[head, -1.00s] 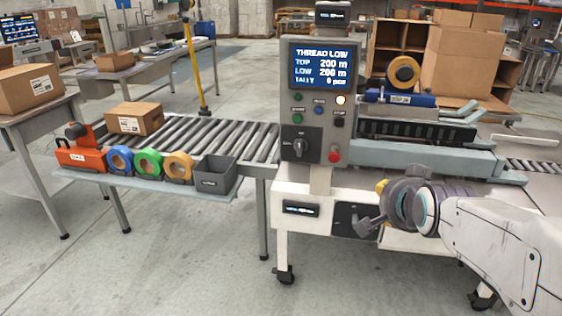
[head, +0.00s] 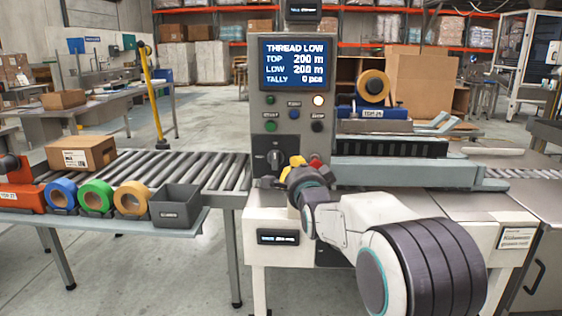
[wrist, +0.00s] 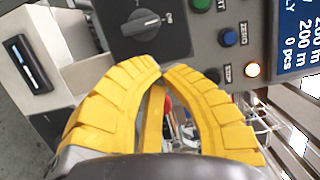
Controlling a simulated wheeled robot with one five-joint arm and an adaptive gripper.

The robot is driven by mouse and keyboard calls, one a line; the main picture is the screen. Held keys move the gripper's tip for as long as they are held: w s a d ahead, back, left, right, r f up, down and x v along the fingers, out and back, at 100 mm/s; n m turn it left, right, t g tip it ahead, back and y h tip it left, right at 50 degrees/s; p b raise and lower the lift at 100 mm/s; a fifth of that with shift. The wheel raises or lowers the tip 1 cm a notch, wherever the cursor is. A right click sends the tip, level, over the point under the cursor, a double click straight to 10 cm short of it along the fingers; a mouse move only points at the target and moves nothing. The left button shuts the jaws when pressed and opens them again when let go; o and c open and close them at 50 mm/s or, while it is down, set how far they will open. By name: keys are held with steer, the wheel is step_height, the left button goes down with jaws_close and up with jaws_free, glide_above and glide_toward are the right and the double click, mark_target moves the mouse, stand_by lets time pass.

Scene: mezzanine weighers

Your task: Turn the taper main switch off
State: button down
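A grey rotary switch (head: 274,158) sits on a black plate low on the taper's control panel (head: 262,122). In the wrist view the knob (wrist: 141,25) points along the panel's upward direction, toward a mark that seems to read ON. My gripper (head: 292,164) is just right of and in front of this switch in the head view. In the wrist view its yellow fingers (wrist: 161,72) have their tips together or nearly so, with nothing seen between the tips. The tips are beside the switch plate; contact cannot be told.
A red button (head: 316,163) is partly hidden behind my gripper. Green, blue, black and lit buttons are above the switch, under the THREAD LOW screen (head: 295,64). A roller conveyor (head: 185,168) with tape rolls and a grey bin (head: 176,206) stands left.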

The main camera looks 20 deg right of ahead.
mark_target(275, 160)
steer(key=shift+w+d+b, duration=0.2)
steer(key=shift+w+b, duration=0.75)
steer(key=shift+w, duration=1.35)
steer(key=shift+w+d+b, duration=0.15)
steer(key=shift+w+b, duration=0.75)
steer(key=shift+w, duration=1.4)
steer(key=shift+r+n+p, duration=0.15)
steer(key=shift+n+p, duration=0.15)
